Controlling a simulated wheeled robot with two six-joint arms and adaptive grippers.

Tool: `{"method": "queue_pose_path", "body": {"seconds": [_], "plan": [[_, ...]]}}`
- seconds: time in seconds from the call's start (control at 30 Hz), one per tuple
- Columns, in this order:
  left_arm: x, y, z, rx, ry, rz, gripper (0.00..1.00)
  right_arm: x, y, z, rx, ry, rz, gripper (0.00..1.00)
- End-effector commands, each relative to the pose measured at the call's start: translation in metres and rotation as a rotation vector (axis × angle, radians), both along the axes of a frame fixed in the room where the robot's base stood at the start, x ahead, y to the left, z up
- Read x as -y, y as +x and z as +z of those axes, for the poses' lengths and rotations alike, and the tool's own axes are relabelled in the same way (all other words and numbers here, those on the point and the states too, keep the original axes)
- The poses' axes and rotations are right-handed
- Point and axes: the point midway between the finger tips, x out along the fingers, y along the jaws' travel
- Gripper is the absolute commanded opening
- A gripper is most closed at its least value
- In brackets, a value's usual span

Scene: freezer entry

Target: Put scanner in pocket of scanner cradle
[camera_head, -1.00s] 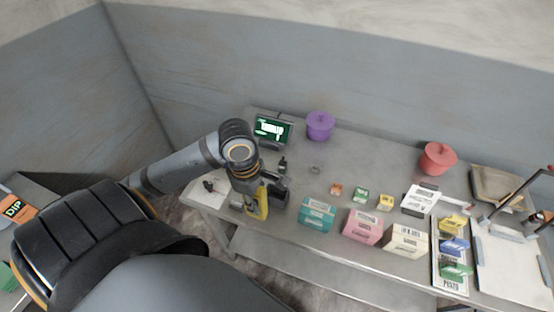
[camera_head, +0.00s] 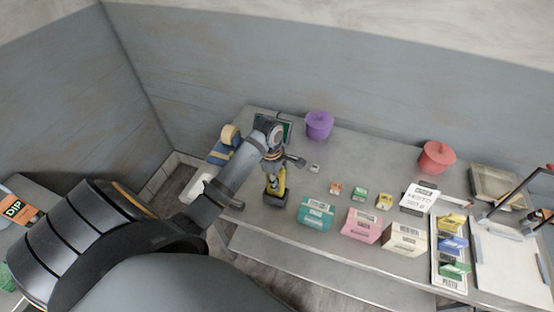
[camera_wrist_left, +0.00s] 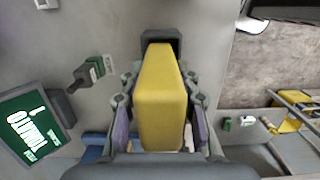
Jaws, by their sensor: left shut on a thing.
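The scanner (camera_head: 277,181) is yellow and hangs below my left gripper (camera_head: 273,158) near the left end of the steel table. In the left wrist view the scanner's yellow body (camera_wrist_left: 161,100) stands between the two fingers of my left gripper (camera_wrist_left: 161,112), which is shut on it. A dark block (camera_head: 276,198) is at the scanner's lower end; it also shows beyond the yellow body in the left wrist view (camera_wrist_left: 160,36). I cannot tell whether this block is the scanner cradle or part of the scanner. No pocket is visible. My right gripper is out of view.
A screen (camera_wrist_left: 31,130) stands beside the gripper. A purple pot (camera_head: 319,125) is behind it. Teal (camera_head: 316,213), pink (camera_head: 362,226) and cream (camera_head: 405,239) boxes line the front right. A blue and yellow object (camera_head: 226,146) sits at the table's left corner.

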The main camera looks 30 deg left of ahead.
Motion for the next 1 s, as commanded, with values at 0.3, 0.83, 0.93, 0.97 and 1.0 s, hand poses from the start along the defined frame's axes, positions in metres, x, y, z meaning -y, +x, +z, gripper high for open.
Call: {"method": "queue_pose_path", "body": {"seconds": [0.3, 0.83, 0.93, 0.97, 1.0], "plan": [[0.000, -0.002, -0.024, -0.003, -0.001, 0.000, 0.00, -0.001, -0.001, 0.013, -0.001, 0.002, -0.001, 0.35], [0.000, -0.002, -0.026, -0.004, -0.001, 0.001, 0.54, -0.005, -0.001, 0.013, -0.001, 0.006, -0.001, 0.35], [0.000, -0.002, -0.026, -0.004, -0.001, 0.001, 0.54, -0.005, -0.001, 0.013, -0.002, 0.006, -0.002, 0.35], [0.000, -0.002, -0.026, -0.004, -0.001, 0.001, 0.54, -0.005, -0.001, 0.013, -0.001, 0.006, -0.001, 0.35], [0.000, -0.002, -0.024, -0.003, -0.001, 0.001, 0.54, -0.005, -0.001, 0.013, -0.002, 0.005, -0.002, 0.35]]}}
